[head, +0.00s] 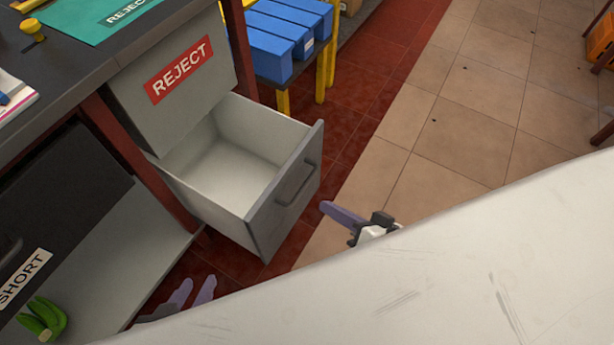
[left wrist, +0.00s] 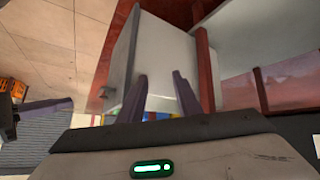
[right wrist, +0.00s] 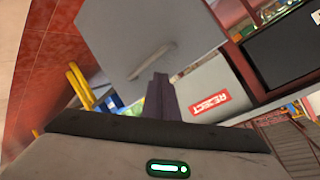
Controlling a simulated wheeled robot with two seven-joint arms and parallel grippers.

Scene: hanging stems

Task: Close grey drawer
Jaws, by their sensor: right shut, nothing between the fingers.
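The grey drawer (head: 285,200) is pulled well out below the panel marked REJECT (head: 180,72). It looks empty inside, and a bar handle (head: 296,184) is on its front. The drawer front (right wrist: 120,40) and handle (right wrist: 153,62) also show in the right wrist view. My right gripper (head: 324,207) is shut and empty, just right of the drawer front, with a visible gap in the head view. My left gripper (head: 199,284) is open and empty, low and left of the drawer front. The drawer's side (left wrist: 170,60) shows beyond its fingers in the left wrist view.
A dark drawer marked SHORT (head: 60,215) is at the left, with green bananas (head: 42,320) below it. Blue bins (head: 265,50) stand on a yellow-legged rack behind. A large pale surface fills the lower right. Tiled floor (head: 470,120) is open to the right.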

